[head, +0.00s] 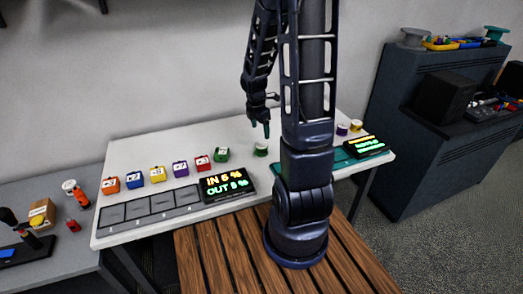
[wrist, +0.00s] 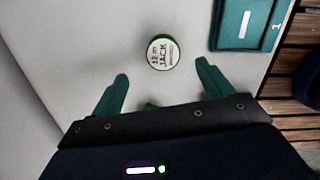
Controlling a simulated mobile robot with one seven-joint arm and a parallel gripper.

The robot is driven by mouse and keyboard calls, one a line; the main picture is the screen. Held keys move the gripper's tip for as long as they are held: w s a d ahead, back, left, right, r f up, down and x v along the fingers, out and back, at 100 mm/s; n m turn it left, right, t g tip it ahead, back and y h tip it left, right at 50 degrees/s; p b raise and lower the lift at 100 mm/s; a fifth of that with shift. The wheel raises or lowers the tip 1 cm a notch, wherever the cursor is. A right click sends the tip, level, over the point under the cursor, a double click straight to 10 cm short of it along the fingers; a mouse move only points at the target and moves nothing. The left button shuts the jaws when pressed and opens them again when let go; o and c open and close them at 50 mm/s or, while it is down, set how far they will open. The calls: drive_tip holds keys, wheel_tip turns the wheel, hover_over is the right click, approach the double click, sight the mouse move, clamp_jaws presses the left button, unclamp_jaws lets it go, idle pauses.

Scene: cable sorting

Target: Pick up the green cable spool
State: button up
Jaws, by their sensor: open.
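The green cable spool (head: 261,149) stands on the white table, left of my arm. In the wrist view the spool (wrist: 163,52) shows its round white top label, with "JACK" on it, and a green rim. My gripper (head: 267,130) hangs above the table close to the spool. In the wrist view the two green fingers of my gripper (wrist: 162,76) are spread wide with nothing between their tips. The spool lies just beyond the fingertips, roughly centred between them, and is not held.
A row of small coloured boxes (head: 157,174) stands left of the spool, behind a grey slotted tray (head: 150,208) and a lit display (head: 227,184). Purple (head: 342,129) and yellow (head: 356,126) spools stand right of my arm near another display (head: 363,146).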

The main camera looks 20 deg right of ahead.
sight(261, 145)
drive_tip(key=f, duration=0.4)
drive_tip(key=shift+d+f, duration=0.25)
drive_tip(key=shift+s+a+f, duration=0.1)
drive_tip(key=shift+s+f, duration=0.1)
drive_tip(key=shift+f, duration=2.5)
drive_tip(key=c, duration=1.1)
drive_tip(key=shift+w+r, duration=0.1)
drive_tip(key=shift+r, duration=0.05)
